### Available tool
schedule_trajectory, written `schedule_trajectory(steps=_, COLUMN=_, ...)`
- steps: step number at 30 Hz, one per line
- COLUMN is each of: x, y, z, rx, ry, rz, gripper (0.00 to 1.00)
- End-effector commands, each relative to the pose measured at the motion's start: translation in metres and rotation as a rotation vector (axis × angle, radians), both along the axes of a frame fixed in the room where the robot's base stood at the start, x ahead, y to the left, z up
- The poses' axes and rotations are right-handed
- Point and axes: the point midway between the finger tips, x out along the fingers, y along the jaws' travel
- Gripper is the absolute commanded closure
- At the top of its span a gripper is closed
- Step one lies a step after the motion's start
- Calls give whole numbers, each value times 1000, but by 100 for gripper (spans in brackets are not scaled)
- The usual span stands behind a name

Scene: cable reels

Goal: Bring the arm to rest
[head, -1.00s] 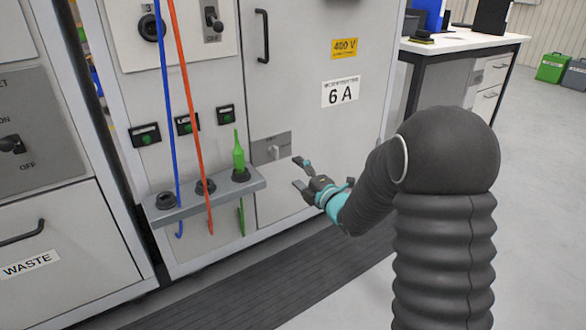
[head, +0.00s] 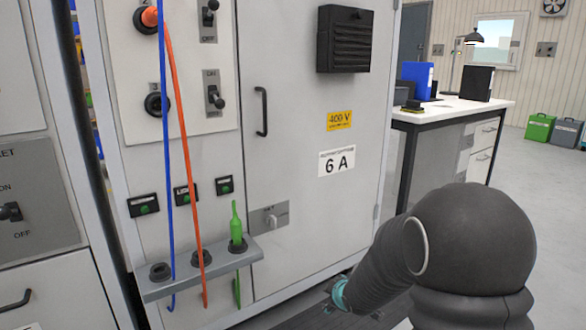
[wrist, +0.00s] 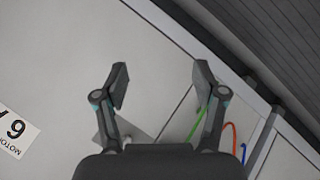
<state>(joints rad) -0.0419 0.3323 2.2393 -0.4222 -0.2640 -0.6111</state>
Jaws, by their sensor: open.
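My gripper (wrist: 162,85) shows in the wrist view with its two fingers apart and nothing between them. It faces the grey cabinet front, and I cannot judge the distance to it. In the head view my arm reaches forward at the lower right. The wrist is low, to the right of the cable holder and below the "6 A" label (head: 337,160).
A desk (head: 455,115) stands behind at the right. Open floor lies to the right.

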Motion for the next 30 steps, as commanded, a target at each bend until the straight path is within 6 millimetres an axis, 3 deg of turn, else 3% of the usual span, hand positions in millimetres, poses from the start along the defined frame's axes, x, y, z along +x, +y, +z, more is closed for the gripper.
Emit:
schedule_trajectory(steps=3, x=-39, y=-23, z=18, rx=54, ry=146, rz=-198, gripper=30)
schedule_trajectory(steps=9, x=-119, y=-48, z=60, rx=153, ry=353, rz=-526, gripper=30)
schedule_trajectory(steps=18, x=-230, y=-55, z=133, rx=291, ry=531, rz=-859, gripper=30)
schedule_trajectory(steps=24, x=-287, y=-50, z=181, rx=377, ry=571, rz=-958, gripper=30)
schedule_trajectory(steps=30, x=-321, y=-46, z=229, rx=462, ry=504, rz=-953, gripper=30)
